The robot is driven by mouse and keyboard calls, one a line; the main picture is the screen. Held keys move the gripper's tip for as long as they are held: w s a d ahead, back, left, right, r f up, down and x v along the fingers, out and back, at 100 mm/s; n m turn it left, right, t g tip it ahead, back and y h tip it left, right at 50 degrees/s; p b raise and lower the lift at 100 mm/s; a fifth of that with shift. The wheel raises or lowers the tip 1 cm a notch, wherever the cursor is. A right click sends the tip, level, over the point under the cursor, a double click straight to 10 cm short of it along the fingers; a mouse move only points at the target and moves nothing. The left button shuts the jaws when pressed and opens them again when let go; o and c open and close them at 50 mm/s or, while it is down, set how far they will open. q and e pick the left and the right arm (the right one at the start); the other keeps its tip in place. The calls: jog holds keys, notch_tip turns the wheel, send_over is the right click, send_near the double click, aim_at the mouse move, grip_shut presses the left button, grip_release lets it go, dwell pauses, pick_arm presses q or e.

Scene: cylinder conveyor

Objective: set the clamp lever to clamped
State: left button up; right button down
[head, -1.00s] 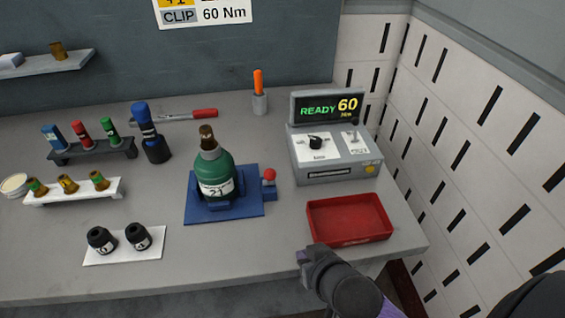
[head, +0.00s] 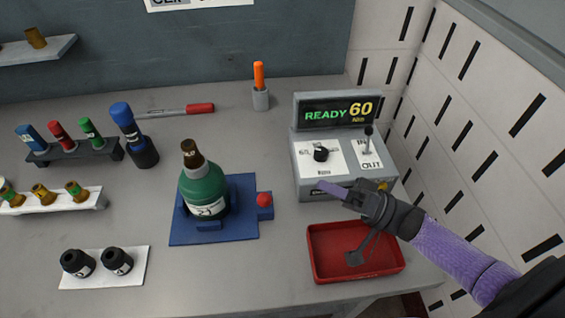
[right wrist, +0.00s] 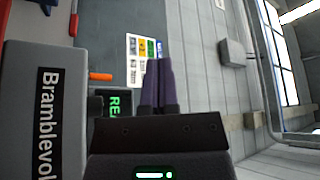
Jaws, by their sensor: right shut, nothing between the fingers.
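A blue clamp fixture (head: 240,227) lies on the bench and holds an upright green cylinder (head: 203,182) with a brown top and a white numbered label. A short lever with a red ball knob (head: 264,199) stands at the fixture's right side; which setting it is in I cannot tell. My right gripper (head: 323,187) is shut and empty, to the right of the red knob and apart from it, above the bench in front of the control box. Its purple fingers show together in the right wrist view (right wrist: 158,84). My left gripper is not in view.
The control box (head: 305,172), with a black knob, an IN/OUT lever (head: 368,140) and a display reading READY 60 Nm, stands behind my right gripper. A red tray (head: 314,262) lies below it. Racks, a blue tool (head: 128,130) and two black sockets are on the left.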

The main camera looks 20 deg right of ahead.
aim_at(265, 200)
pick_arm(q)
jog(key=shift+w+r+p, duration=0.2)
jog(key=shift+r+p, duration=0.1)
jog(key=shift+p, duration=0.05)
pick_arm(e)
jog(key=w+a, duration=0.3)
jog(key=a, duration=0.6)
jog(key=shift+r, duration=0.4)
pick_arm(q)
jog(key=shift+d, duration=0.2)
pick_arm(e)
jog(key=shift+w, duration=0.1)
